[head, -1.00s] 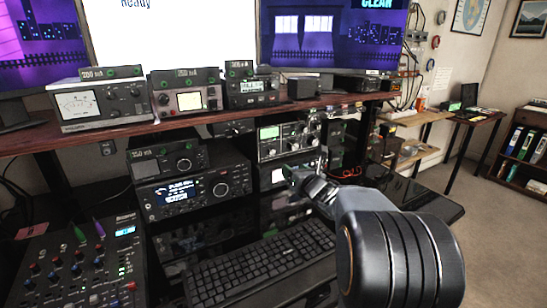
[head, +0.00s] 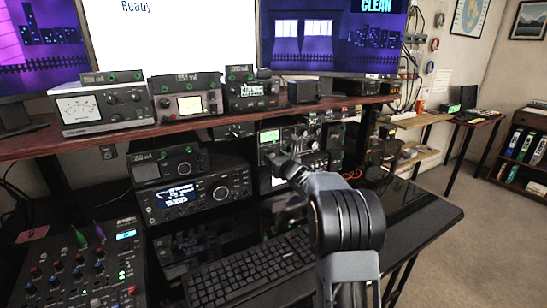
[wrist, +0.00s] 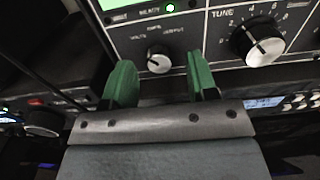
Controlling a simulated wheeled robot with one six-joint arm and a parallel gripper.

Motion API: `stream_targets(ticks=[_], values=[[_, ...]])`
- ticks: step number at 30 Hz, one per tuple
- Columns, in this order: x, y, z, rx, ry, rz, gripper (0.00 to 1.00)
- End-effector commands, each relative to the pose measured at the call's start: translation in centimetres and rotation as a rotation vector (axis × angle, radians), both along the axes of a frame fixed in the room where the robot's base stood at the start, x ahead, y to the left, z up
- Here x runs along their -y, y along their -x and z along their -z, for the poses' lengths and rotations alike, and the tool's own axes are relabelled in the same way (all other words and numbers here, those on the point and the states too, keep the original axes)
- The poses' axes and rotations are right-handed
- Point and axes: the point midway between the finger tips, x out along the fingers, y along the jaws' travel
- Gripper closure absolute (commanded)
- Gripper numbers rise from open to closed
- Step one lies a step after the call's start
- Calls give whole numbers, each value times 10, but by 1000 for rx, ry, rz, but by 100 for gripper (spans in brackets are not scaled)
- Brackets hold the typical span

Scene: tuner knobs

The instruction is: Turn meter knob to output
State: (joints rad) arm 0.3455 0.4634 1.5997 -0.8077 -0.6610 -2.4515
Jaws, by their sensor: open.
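The meter knob (wrist: 158,60) is a small dark knob with a light pointer mark, on the dark front panel of the tuner unit (wrist: 200,28). Labels reading roughly VOLTS, AMPS and OUTPUT sit around it. The pointer seems to lie toward the left, not at OUTPUT on the right. My gripper (wrist: 161,74) has green fingers, spread open with one on each side of the knob. I cannot tell whether they reach past its face. In the head view the tuner unit (head: 298,136) stands under the shelf, and my arm hides the knob.
A bigger TUNE knob (wrist: 257,42) is just right of my right finger. A green screen (wrist: 132,5) is above left. In the head view a radio (head: 190,194) stands left of my arm, a keyboard (head: 250,270) lies below, and the shelf (head: 60,139) runs above.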

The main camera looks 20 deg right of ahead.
Motion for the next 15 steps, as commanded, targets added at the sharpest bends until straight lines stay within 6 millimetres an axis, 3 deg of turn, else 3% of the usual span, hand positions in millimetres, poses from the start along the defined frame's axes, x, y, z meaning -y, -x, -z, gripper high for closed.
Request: stream_targets(ticks=[15], values=[[-2,-11,0,-1,-1,0,49]])
